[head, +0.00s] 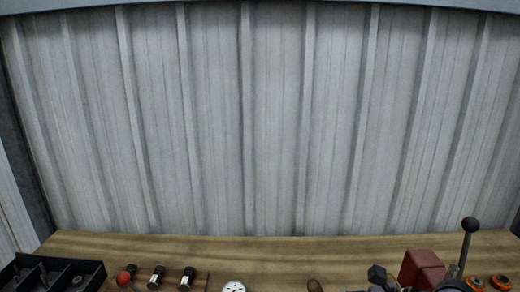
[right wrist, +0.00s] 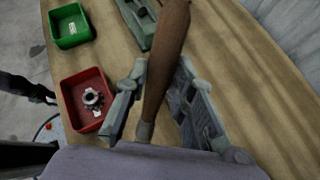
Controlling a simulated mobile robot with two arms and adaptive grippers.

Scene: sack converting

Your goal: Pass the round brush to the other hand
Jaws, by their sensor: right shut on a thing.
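In the right wrist view a brown wooden handle (right wrist: 166,50), which I take to be the round brush's, runs up between the fingers of my right gripper (right wrist: 160,72). The gripper is shut on it. The handle is tilted, its wide end toward the top of the picture and its thinner end near the palm. No bristles can be made out. In the head view a small brown rounded tip (head: 314,285) shows at the bottom edge; I cannot tell whether it is the same handle. My left gripper is not recognisable in either view.
The wooden bench (head: 250,250) has a black compartment tray (head: 85,268), dark jars (head: 188,276), a white dial (head: 234,287), a red block (head: 420,270) and a black-knobbed lever (head: 469,226). The wrist view shows a red bin (right wrist: 68,113) with a metal part, and a green bin (right wrist: 60,38).

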